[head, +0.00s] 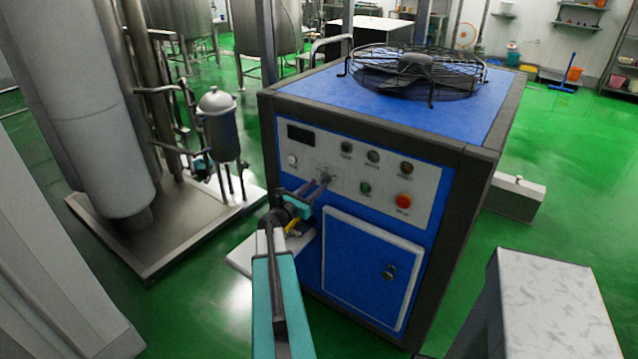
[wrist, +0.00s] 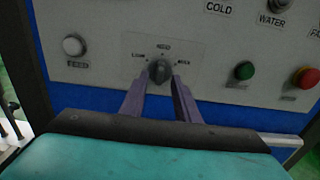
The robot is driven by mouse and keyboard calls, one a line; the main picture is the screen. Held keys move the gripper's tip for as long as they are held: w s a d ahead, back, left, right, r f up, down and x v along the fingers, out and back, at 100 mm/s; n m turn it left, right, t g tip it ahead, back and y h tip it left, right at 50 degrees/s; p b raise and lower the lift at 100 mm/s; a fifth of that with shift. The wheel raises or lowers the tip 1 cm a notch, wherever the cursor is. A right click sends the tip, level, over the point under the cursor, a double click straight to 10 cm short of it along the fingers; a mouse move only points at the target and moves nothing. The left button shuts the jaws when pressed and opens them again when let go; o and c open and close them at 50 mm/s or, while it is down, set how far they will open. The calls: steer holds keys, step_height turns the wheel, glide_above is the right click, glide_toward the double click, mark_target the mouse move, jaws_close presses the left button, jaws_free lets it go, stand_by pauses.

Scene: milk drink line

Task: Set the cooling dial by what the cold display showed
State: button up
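The cooling dial (wrist: 159,70) is a small dark knob on a pale plate of the chiller's front panel. Small labels sit to its left, above it and to its right; they are blurred. Its knob seems to stand roughly upright, but its exact setting is hard to read. My gripper (wrist: 159,80) is in front of the dial, one purple finger on each side, with gaps between fingers and knob. In the head view my gripper (head: 325,180) reaches the panel and covers most of the dial. The display (head: 300,134) at the panel's upper left looks dark, with no readable figures.
A white button (wrist: 73,45) is left of the dial; a green button (wrist: 244,70) and a red button (wrist: 307,77) are to its right. A fan (head: 415,70) tops the blue chiller (head: 340,95). A steel vessel (head: 220,125) stands at left, a pale block (head: 550,310) at right.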

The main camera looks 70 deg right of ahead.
mark_target(324, 179)
steer(key=shift+x, duration=1.2)
jaws_close()
